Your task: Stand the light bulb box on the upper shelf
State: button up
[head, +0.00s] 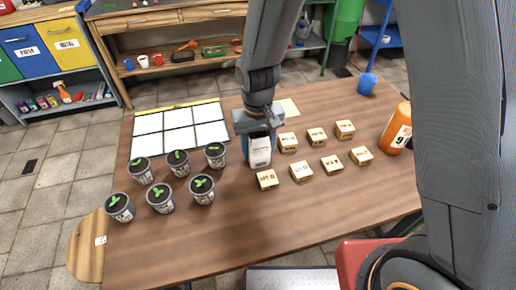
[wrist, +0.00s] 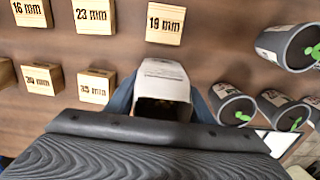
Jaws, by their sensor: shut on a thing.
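The light bulb box (head: 260,152) is a small white carton with a dark patch, over the middle of the wooden table. My gripper (head: 258,136) points down from above and is shut on the box. In the wrist view, the box (wrist: 163,82) sits between blue finger pads, its near end dark; my gripper (wrist: 162,104) hides part of its sides. I cannot tell whether the box touches the table. Which shelf is the upper one is unclear; a grey cabinet (head: 68,93) with shelf levels stands at the back left.
A white grid sheet (head: 180,130) lies behind. An orange bottle (head: 396,128) and blue cup (head: 367,83) stand at right. A wooden workbench (head: 152,20) is at the back.

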jog(key=o, duration=1.1)
jog(key=shift+c, duration=0.2)
notch_tip(320, 180, up, 12)
jog(key=b, duration=0.2)
